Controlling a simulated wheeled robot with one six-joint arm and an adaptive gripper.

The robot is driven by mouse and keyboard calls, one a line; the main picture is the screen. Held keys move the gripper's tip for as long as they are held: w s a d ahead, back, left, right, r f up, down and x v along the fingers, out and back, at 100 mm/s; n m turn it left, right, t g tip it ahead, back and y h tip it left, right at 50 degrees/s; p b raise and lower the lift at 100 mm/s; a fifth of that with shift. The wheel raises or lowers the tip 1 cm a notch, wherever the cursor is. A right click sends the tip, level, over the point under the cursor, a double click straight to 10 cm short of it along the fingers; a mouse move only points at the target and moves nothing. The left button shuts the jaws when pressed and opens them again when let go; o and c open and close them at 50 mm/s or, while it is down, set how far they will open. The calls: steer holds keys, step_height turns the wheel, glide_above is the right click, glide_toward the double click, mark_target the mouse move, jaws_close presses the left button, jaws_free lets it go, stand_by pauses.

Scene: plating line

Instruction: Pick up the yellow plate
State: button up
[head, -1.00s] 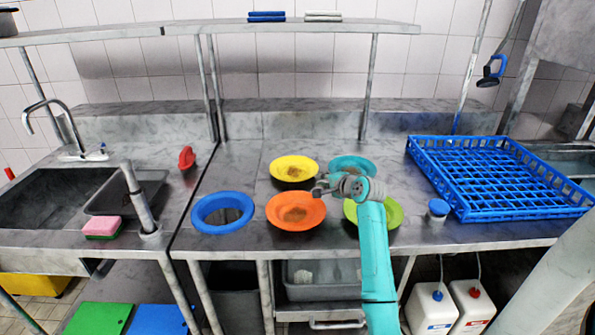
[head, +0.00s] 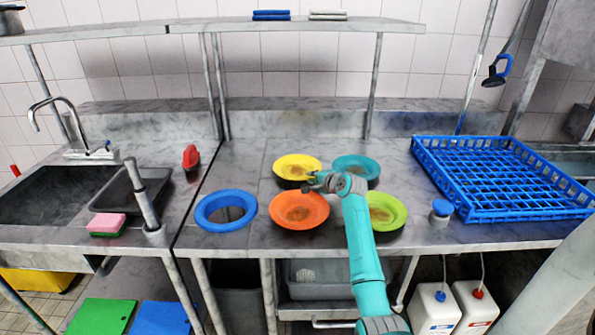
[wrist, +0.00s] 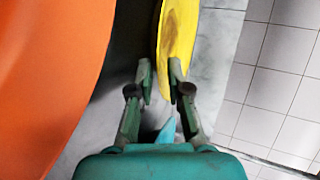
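The yellow plate (head: 297,162) sits at the back left of a group of plates on the steel counter. It has a brown smear in its middle. My gripper (head: 307,182) is at its front right edge. In the wrist view the yellow plate (wrist: 178,35) shows edge-on at the top, partly behind the right finger. My gripper (wrist: 160,75) is open there, with a gap between the fingertips. I cannot tell whether a finger touches the rim.
The orange plate (head: 299,206) lies close in front, the teal plate (head: 368,164) to the right, the green plate (head: 398,213) front right. A blue ring (head: 203,214) surrounds a counter opening at left. A blue rack (head: 440,175) stands at right. An overhead shelf (head: 240,27) runs behind.

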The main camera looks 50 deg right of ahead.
jaws_close()
